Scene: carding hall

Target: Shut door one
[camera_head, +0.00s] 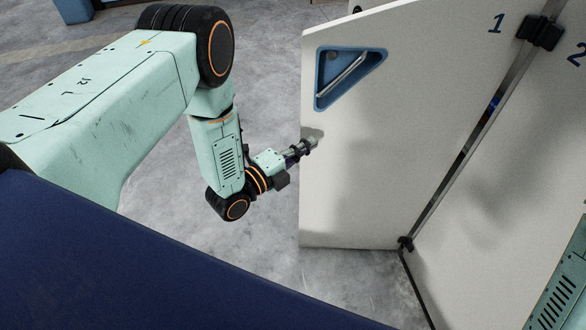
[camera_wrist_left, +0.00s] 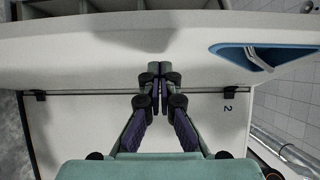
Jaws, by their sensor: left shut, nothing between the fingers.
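Door one (camera_head: 400,130) is a white panel marked 1, standing open at an angle to the panel marked 2 (camera_head: 520,190). Black hinges join them along the door's right edge. A blue triangular recess with a metal bar handle (camera_head: 345,75) is near its upper left corner. My left gripper (camera_head: 312,143) is shut and empty, its tips against or very near the door's face by the free left edge; I cannot tell if they touch. The wrist view shows the closed fingers (camera_wrist_left: 157,72) in front of the white door (camera_wrist_left: 80,50), with the handle recess (camera_wrist_left: 265,55) to the right.
Grey concrete floor (camera_head: 270,60) is open left of and behind the door. A dark blue surface (camera_head: 150,270) fills the lower left of the head view. Open grey compartments (camera_wrist_left: 190,8) show beyond the door in the wrist view. A pipe (camera_wrist_left: 285,150) is at lower right.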

